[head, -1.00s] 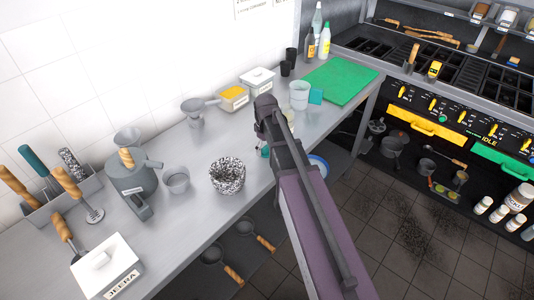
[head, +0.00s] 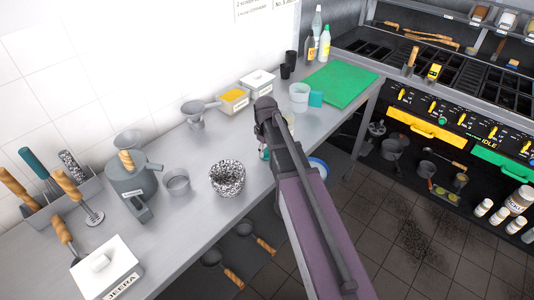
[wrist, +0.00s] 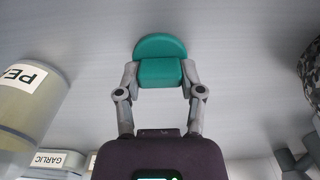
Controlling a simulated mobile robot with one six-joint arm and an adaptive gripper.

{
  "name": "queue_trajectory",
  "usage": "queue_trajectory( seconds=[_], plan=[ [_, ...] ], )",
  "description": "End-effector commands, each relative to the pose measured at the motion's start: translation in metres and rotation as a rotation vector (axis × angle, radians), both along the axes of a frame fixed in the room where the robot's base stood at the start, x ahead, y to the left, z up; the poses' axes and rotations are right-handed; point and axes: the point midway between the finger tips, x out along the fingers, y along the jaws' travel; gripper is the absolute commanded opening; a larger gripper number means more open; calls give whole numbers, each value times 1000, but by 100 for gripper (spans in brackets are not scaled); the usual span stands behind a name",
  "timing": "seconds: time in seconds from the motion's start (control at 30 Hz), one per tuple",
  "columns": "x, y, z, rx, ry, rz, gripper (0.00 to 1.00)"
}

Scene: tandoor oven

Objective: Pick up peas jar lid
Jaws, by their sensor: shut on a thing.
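The peas jar lid is a teal round piece (wrist: 160,47) with a thicker block below, in the wrist view. My gripper (wrist: 160,73) is shut on it, one finger at each side. In the head view a small teal part of it (head: 265,154) shows beside my arm; the fingers are hidden there. Whether the lid touches the counter is unclear.
The speckled mortar (head: 227,178) stands left of my arm on the grey counter (head: 215,140). A box labelled GARLIC (wrist: 52,160) shows low in the wrist view. The counter's front edge is under my arm.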

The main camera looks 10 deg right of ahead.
Motion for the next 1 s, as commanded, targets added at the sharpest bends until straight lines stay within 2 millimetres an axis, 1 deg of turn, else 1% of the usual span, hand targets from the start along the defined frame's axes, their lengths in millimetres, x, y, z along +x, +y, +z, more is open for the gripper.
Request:
queue_trajectory(
  seconds=[0.27, 0.47, 0.67, 0.87, 1.0],
  plan=[
    [0, 0, 1, 0, 0, 0, 18],
    [0, 0, 8, 0, 0, 0, 18],
    [0, 0, 22, 0, 0, -1, 18],
    [0, -1, 40, 0, 0, -1, 18],
    [-37, 2, 39, 0, 0, 0, 18]
  ],
)
